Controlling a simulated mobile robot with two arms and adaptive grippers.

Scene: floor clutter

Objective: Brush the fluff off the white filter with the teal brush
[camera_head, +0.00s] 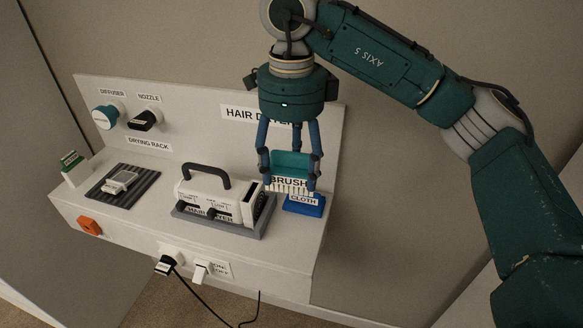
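The teal brush (290,162) hangs between the fingers of my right gripper (290,178), which is shut on it. Its white label reads BRUSH and its pale bristles point down. The brush is in front of the blue cloth pad, and I cannot tell the exact gap between them. A small whitish piece (122,181), which looks like the filter, lies on a dark ribbed mat (140,189) at the left of the white bench. Any fluff on it is too small to make out. My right gripper is well to the right of it. My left gripper is not in view.
A white hair dryer (213,191) with a dark handle sits on a grey tray (198,223) between the mat and the blue cloth (308,206). The diffuser (105,117) and nozzle (146,120) are on the back panel. Plugs and a black cord (205,305) hang at the front.

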